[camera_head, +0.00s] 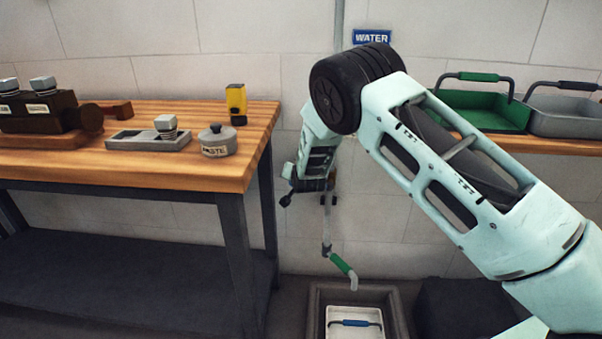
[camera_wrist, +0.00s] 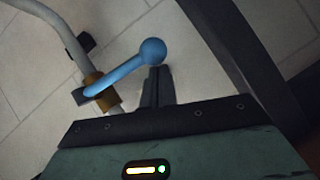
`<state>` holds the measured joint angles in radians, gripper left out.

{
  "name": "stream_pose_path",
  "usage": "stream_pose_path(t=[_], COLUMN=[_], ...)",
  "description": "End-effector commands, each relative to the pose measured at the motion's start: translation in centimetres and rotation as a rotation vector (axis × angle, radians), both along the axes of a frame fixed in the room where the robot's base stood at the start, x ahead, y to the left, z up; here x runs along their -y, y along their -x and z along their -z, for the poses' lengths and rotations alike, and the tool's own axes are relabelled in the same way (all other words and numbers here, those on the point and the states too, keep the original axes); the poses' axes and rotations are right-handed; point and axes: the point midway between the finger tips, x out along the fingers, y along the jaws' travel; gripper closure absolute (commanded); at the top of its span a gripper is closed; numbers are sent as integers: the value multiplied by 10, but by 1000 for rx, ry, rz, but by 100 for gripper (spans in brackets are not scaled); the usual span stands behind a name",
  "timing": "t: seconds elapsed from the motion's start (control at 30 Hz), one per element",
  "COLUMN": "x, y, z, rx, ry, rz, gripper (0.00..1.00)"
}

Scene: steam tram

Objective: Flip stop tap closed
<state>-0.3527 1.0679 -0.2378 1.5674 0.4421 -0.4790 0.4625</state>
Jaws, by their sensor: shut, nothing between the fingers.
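The stop tap shows in the wrist view as a blue lever (camera_wrist: 122,74) with a round ball end (camera_wrist: 153,51), mounted on a brass-coloured body (camera_wrist: 101,84) on a grey pipe (camera_wrist: 65,35). The lever slants up and right, away from the pipe's line. My gripper (camera_wrist: 158,80) is shut and empty, its fingertips just below the ball; whether they touch it I cannot tell. In the head view my gripper (camera_head: 310,184) points down by the wall pipe (camera_head: 326,230), and the blue lever cannot be made out there.
A green-sleeved spout (camera_head: 342,265) hangs below over a grey basin (camera_head: 314,312) holding a white tray (camera_head: 337,315). A wooden workbench (camera_head: 120,165) stands left, with a lidded pot (camera_head: 217,141) near its edge. A shelf with a green tray (camera_head: 485,112) is right. A blue WATER sign (camera_head: 371,36) is above.

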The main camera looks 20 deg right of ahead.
Motion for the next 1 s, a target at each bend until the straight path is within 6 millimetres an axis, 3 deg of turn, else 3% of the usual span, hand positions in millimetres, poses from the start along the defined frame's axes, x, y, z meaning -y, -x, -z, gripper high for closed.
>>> stream_pose_path(t=[0.4, 1.0], x=[-6, -5], y=[-2, -2], z=[15, 12], rx=[0, -4], ry=[-3, -3], rz=[-1, -1], gripper=[100, 100])
